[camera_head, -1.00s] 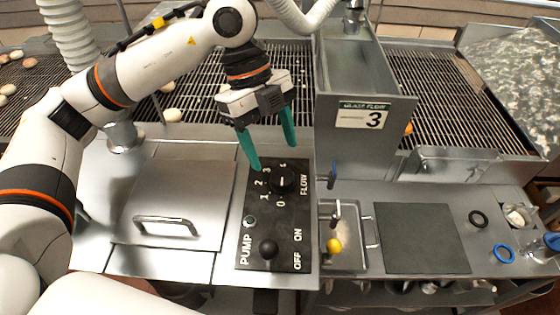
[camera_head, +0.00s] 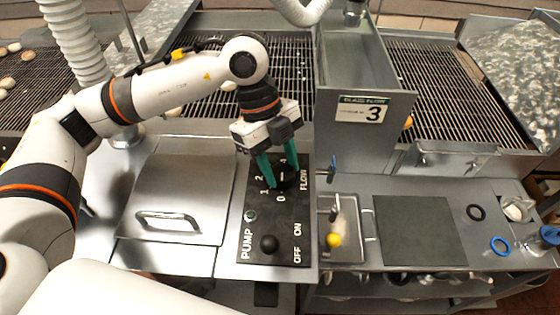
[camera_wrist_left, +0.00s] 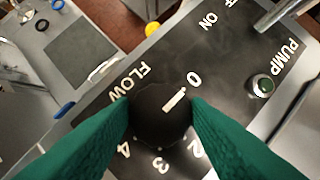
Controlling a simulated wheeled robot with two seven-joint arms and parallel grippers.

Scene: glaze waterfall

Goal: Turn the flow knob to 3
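The black flow knob (camera_head: 286,181) sits on the dark control panel (camera_head: 256,227), ringed by the numbers 0 to 4. In the left wrist view the knob (camera_wrist_left: 160,112) has a white mark that points toward the 0. My left gripper (camera_head: 282,172) reaches down over the knob with its green fingers. In the left wrist view the fingers (camera_wrist_left: 160,108) lie on both sides of the knob, against its edges. The 1 is hidden in that view. A sign (camera_head: 362,112) marked glaze flow shows a 3. My right gripper is not in view.
A metal lid with a handle (camera_head: 167,219) is left.

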